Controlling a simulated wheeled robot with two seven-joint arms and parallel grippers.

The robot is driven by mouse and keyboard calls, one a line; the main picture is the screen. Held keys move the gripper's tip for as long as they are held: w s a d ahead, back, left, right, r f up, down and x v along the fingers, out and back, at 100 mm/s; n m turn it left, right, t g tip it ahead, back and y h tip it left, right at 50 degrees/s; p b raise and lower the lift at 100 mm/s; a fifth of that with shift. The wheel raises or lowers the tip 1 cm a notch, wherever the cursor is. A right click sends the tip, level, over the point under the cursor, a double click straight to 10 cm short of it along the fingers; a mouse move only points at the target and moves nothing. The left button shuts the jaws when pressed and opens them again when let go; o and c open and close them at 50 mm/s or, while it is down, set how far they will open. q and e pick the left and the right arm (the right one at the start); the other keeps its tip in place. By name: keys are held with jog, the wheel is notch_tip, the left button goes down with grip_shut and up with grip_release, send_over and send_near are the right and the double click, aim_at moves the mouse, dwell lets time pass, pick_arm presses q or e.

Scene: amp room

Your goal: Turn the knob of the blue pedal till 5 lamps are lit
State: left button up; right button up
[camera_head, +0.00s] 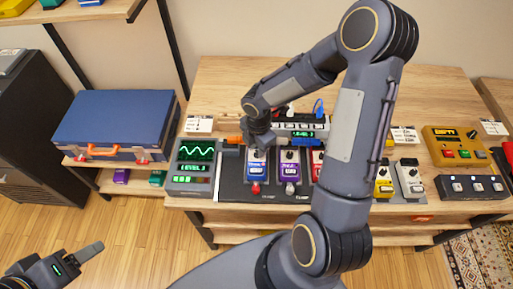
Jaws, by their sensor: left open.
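I cannot tell whether the fingers touch or grip the knob. A grey meter (188,182) left of the board shows a green wave, text that seems to read LEVEL 3, and a few lit green bars below. A smaller green display (298,134) is behind the pedals. My left gripper (88,262) is open and empty over the floor at the lower left.
A purple pedal (289,169) stands close right of the blue one, then a red pedal (317,162). Yellow (384,181) and white (409,180) pedals stand farther right. A blue case (115,120) is at left. My right arm covers part of the board.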

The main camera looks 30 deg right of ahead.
jog(key=shift+f, duration=0.7)
grip_shut()
